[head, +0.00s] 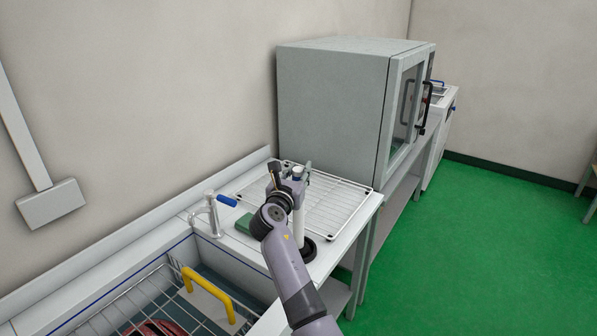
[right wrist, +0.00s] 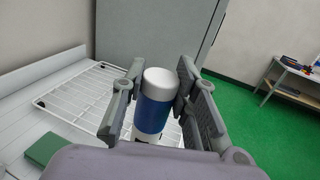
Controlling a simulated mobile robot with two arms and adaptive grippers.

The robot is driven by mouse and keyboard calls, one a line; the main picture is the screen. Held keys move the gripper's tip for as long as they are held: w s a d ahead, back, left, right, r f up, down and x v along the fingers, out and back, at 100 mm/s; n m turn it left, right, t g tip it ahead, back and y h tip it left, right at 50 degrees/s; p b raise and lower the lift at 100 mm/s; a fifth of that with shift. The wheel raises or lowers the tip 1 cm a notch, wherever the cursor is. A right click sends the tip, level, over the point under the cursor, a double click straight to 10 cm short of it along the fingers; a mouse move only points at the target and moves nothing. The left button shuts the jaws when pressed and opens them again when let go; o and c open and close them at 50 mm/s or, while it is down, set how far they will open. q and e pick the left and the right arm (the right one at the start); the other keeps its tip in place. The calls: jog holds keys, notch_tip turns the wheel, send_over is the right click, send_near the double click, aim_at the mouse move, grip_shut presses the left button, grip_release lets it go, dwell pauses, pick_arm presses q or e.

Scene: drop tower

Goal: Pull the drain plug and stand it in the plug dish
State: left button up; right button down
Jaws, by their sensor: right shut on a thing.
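The drain plug (head: 298,228) is a long white tube with a blue band and a pale cap. My right gripper (head: 291,174) is shut on its upper end, and the plug is upright. In the right wrist view the plug's blue band (right wrist: 152,115) shows between the fingers of my right gripper (right wrist: 158,92). A round black dish (head: 308,252), which looks like the plug dish, is on the counter at the plug's lower end. My arm hides part of this, so I cannot tell whether the plug rests on the dish. My left gripper is not in view.
A white wire rack (head: 340,205) lies behind the plug, before a grey cabinet (head: 332,105). A tap with a blue lever (head: 213,214) and a green block (head: 244,224) are to the left. The sink holds a wire basket with a yellow handle (head: 212,289).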

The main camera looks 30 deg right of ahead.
jog(key=c, duration=1.5)
grip_release()
jog(key=shift+c, duration=0.2)
jog(key=shift+f, duration=0.15)
jog(key=shift+s, duration=0.1)
jog(key=shift+s+a+p, duration=0.35)
jog(key=shift+a+p, duration=0.15)
jog(key=shift+a, duration=0.05)
jog(key=shift+p+v, duration=1.05)
jog(key=shift+v, duration=1)
jog(key=p+v, duration=0.2)
jog(key=v, duration=0.3)
jog(key=shift+s+a, duration=0.2)
